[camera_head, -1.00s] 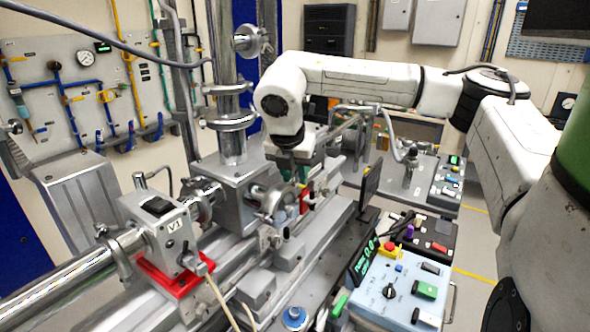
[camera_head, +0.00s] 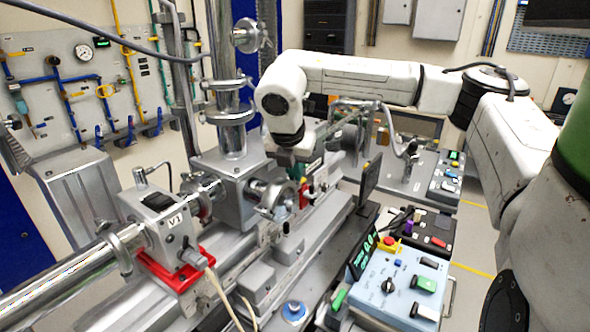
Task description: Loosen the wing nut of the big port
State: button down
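The big port appears to be the round clamped flange (camera_head: 277,198) on the front side of the grey metal chamber (camera_head: 222,192), in the middle of the view. The wing nut is too small to make out with certainty. My gripper (camera_head: 293,178) points down from the white arm, just above and behind this flange in the picture. Its fingers are small and partly hidden by the flange and the parts around it. I cannot tell whether it touches anything or how far its fingers are apart.
A valve block marked V1 (camera_head: 165,232) sits on a red base at the left of the chamber. A light blue control box (camera_head: 398,287) with a red button stands front right. A dark display (camera_head: 370,181) stands right of the rail. Loose cables hang at the front.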

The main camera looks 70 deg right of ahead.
jog(key=shift+f+n+b, duration=0.2)
jog(key=shift+n+b, duration=0.1)
jog(key=shift+b, duration=0.45)
jog(key=n+b, duration=0.1)
jog(key=t+b, duration=0.1)
jog(key=b, duration=0.1)
jog(key=shift+s+f+n, duration=0.1)
jog(key=shift+f+n, duration=0.1)
jog(key=shift+n, duration=0.2)
jog(key=n+t+b, duration=0.1)
jog(key=n+b, duration=0.1)
jog(key=b, duration=0.2)
jog(key=shift+s+d+n, duration=0.1)
jog(key=shift+s+n, duration=0.05)
jog(key=shift+n, duration=0.15)
jog(key=shift+s+d+r+n+t+y+b, duration=0.1)
jog(key=shift+n+t+y+b, duration=0.5)
jog(key=shift+n, duration=0.85)
jog(key=shift+s+d+r+n+t+y+b, duration=0.15)
jog(key=shift+n+y+b, duration=0.25)
jog(key=shift+n+b, duration=0.8)
jog(key=shift+r+n+t+y+b, duration=0.1)
jog(key=shift+n+t+y+b, duration=0.3)
jog(key=shift+n, duration=1.25)
jog(key=c, duration=1.3)
grip_release()
jog(key=shift+r, duration=0.1)
